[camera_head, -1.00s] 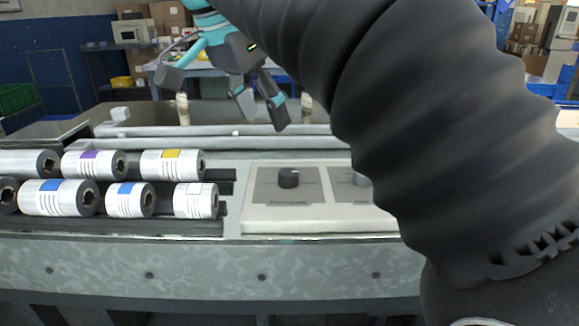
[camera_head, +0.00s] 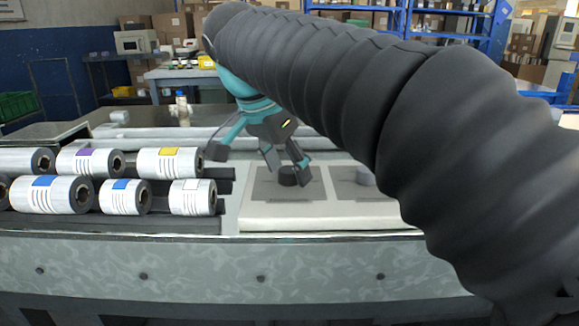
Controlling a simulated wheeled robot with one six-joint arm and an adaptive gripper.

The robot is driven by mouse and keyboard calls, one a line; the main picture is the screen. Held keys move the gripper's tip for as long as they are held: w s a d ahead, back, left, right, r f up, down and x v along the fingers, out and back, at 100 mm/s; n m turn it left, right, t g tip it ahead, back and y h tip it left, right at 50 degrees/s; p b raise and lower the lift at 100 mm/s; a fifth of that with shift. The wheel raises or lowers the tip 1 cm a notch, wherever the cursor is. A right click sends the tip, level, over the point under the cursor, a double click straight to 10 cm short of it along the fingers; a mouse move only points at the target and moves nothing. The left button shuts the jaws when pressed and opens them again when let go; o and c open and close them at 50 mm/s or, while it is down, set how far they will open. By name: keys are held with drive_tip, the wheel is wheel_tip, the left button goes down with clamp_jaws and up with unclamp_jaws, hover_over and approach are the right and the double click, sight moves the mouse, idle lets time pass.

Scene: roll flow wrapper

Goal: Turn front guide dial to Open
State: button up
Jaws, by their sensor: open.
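A dark round dial (camera_head: 288,176) stands on a grey plate on the left half of the white control panel (camera_head: 330,217). A lighter grey dial (camera_head: 366,177) is on the right plate, partly hidden by my arm. My gripper (camera_head: 258,160) is open and empty. The dial markings are too small to read.
Several labelled film rolls (camera_head: 121,197) lie in two rows left of the panel. Long pale rollers (camera_head: 170,142) run behind them. A small bottle (camera_head: 182,108) stands further back. My arm covers the right side.

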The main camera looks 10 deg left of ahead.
drive_tip(key=shift+c, duration=0.2)
drive_tip(key=c, duration=1.1)
